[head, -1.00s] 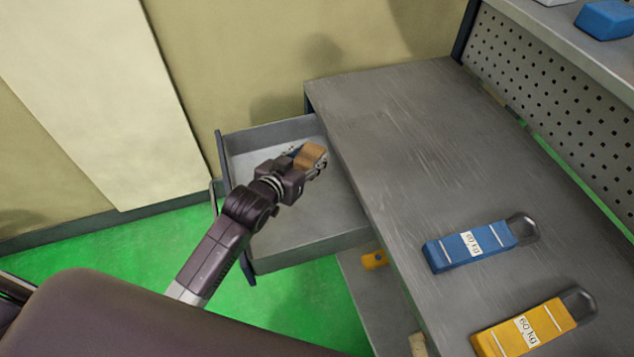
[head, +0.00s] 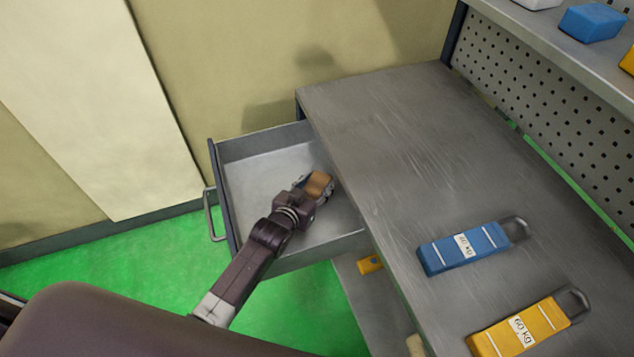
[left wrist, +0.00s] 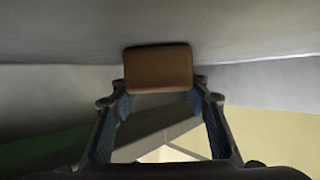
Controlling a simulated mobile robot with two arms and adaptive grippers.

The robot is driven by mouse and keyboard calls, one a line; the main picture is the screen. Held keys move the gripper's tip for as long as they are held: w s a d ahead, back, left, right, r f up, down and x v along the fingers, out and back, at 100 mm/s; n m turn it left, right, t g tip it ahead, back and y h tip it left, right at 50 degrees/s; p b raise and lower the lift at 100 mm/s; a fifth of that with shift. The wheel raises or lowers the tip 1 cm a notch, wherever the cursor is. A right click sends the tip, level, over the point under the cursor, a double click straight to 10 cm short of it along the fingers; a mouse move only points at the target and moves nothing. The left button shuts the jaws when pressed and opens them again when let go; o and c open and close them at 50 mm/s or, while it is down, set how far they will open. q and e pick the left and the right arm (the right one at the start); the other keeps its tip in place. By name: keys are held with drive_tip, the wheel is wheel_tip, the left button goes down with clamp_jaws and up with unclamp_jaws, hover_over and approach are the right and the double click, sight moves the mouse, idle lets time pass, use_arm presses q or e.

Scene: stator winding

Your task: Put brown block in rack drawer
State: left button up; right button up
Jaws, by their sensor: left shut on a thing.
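The brown block (head: 317,184) is between the fingers of my left gripper (head: 312,190), which is shut on it. In the head view, block and gripper are over the open drawer (head: 262,170), near its right side by the bench edge. In the left wrist view, the block (left wrist: 158,69) sits at the fingertips of the gripper (left wrist: 158,88), in front of a grey surface. I cannot tell whether the block touches the drawer floor. The drawer is pulled out to the left of the grey rack (head: 390,130). My right gripper is not in view.
A blue weight (head: 462,250) and a yellow weight (head: 525,325) lie on the rack top. Blue block (head: 593,22) stands on the upper shelf. A small yellow object (head: 370,264) is on the lower shelf. The drawer's left part is empty.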

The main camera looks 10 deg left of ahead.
use_arm(q)
drive_tip(key=o, duration=1.3)
drive_tip(key=shift+v, duration=3.85)
drive_tip(key=shift+w, duration=0.1)
